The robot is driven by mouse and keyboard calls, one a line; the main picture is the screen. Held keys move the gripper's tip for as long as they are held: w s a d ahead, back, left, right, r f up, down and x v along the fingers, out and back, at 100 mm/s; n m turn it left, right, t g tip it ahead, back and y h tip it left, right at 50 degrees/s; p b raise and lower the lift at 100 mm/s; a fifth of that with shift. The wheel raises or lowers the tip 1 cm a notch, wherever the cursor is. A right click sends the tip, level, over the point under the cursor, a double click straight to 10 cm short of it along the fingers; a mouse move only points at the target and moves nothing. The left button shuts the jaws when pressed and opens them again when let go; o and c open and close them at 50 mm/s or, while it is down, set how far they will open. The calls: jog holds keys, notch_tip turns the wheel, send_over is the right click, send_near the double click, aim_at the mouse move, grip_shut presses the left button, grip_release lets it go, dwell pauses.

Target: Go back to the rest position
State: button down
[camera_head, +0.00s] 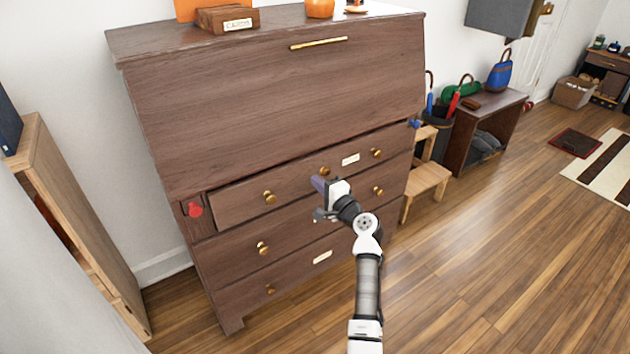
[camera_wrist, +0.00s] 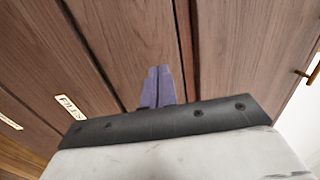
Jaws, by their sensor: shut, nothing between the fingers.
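My gripper (camera_head: 318,185) is in front of the upper drawer of a dark brown wooden secretary desk (camera_head: 270,90). In the wrist view its two purple fingers (camera_wrist: 157,87) are together, with nothing between them. The upper drawer (camera_head: 300,183) carries brass knobs and a white label, and one of its knobs shows right beside the fingers in the head view. I cannot tell whether the fingers touch the desk. My arm reaches up from the bottom of the head view.
A small wooden step stool (camera_head: 427,182) stands right of the desk, by an umbrella stand (camera_head: 438,118) and a dark bench (camera_head: 487,128). A light wooden cabinet (camera_head: 75,220) is at the left. A card box (camera_head: 227,19) sits on the desk. Floor at right (camera_head: 500,270) is clear.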

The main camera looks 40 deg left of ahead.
jog(key=v, duration=0.9)
